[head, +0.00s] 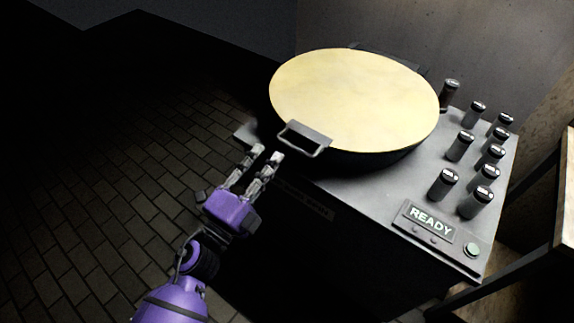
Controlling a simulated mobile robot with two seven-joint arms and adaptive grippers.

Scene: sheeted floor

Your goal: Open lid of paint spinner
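The paint spinner is a dark box-shaped machine with a grey top (370,190). Its round, pale yellow lid (355,92) lies flat and closed over the drum. A metal handle (304,140) sticks out from the lid's front left edge. My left gripper (267,154) is just left of and below the handle, with its two fingers pointing up toward it. A small gap shows between the fingertips and nothing is seen between them. I cannot tell whether a fingertip touches the handle. My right gripper is out of view.
Several dark cylindrical bottles (459,146) stand on the right of the machine top. A panel reading READY (431,223) and a round green button (471,249) are at the front right corner. A wooden-topped table (563,190) stands at the far right. The brick floor (110,200) at left is clear.

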